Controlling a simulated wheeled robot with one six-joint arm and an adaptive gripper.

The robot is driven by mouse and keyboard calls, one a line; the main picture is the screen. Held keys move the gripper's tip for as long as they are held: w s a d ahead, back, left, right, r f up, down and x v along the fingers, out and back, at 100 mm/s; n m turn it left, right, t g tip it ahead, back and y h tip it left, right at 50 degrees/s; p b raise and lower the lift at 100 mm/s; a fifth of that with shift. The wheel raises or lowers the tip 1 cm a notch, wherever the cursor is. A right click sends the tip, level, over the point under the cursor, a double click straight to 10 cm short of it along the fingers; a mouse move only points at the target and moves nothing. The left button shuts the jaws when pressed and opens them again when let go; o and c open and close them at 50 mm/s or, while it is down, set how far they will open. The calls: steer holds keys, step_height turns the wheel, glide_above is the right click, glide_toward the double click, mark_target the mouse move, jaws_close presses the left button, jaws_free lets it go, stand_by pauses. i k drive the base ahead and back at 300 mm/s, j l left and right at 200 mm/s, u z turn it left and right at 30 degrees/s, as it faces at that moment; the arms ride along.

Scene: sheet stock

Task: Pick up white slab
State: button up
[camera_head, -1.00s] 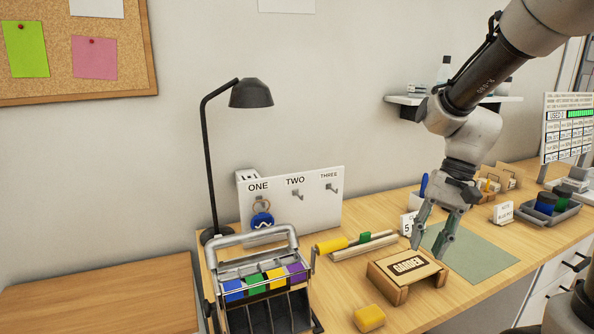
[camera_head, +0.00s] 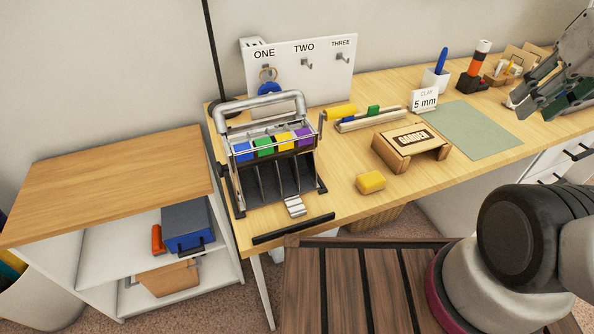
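A small pale, ridged piece (camera_head: 294,206), possibly the white slab, lies on the table at the front foot of the black-framed machine (camera_head: 325,188). I cannot tell for certain what it is. My gripper (camera_head: 530,107) is at the far right edge of the view, partly cut off. Its fingers look apart, with nothing seen between them. It is above the right part of the table, far from the pale piece.
The machine holds blue, green, yellow and purple blocks. A yellow block (camera_head: 370,182) and a wooden GARDEN stand (camera_head: 408,148) are to its right.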

mark_target(296, 209)
steer(key=k+u, duration=0.2)
steer(key=u, duration=0.2)
steer(key=k+u, duration=0.2)
steer(key=u, duration=0.15)
